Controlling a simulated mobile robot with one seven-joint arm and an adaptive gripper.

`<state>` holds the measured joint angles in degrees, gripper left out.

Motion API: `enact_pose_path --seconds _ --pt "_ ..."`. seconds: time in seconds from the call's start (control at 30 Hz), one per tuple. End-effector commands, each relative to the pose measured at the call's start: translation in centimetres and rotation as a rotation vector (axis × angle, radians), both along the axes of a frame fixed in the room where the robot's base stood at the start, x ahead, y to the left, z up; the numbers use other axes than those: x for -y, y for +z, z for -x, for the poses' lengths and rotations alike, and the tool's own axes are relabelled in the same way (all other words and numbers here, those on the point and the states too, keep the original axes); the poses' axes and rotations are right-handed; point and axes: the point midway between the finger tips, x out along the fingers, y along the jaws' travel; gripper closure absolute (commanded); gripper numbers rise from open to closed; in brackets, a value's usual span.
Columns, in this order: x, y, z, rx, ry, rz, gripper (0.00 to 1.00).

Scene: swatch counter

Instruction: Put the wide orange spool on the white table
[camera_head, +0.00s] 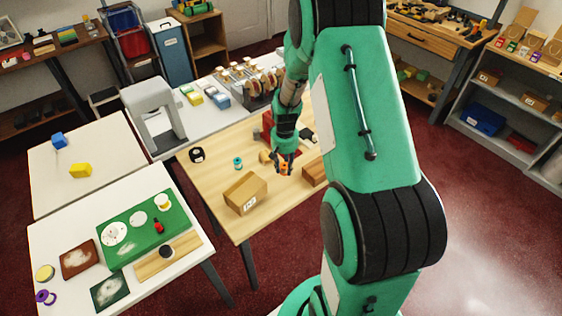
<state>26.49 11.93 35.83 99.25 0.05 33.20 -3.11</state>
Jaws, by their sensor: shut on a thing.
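My gripper (284,163) points down over the wooden table (217,170) and is shut on a small orange thing, which looks like the wide orange spool (286,169). The fingers partly hide the spool, and I cannot tell whether it touches the wood. Two white tables stand to the left. The nearer white table (60,230) bears a green mat (150,213) and several small items.
A cardboard box (245,193), a teal spool (238,162) and a black roll (197,155) lie on the wooden table. A brown block (314,172) is right of my gripper. A grey machine (155,112) stands behind. The farther white table has much bare room.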

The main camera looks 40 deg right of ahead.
Motion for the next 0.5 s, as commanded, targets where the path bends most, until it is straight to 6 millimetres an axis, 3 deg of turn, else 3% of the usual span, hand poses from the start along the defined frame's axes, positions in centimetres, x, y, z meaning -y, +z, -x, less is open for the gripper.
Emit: enact_pose_path --seconds 0.2,0.5 --pt "1.8 -0.5 -3.8 0.001 0.0 0.0 0.91" --pt "3.0 -0.7 -6.3 0.001 0.0 0.0 0.91"
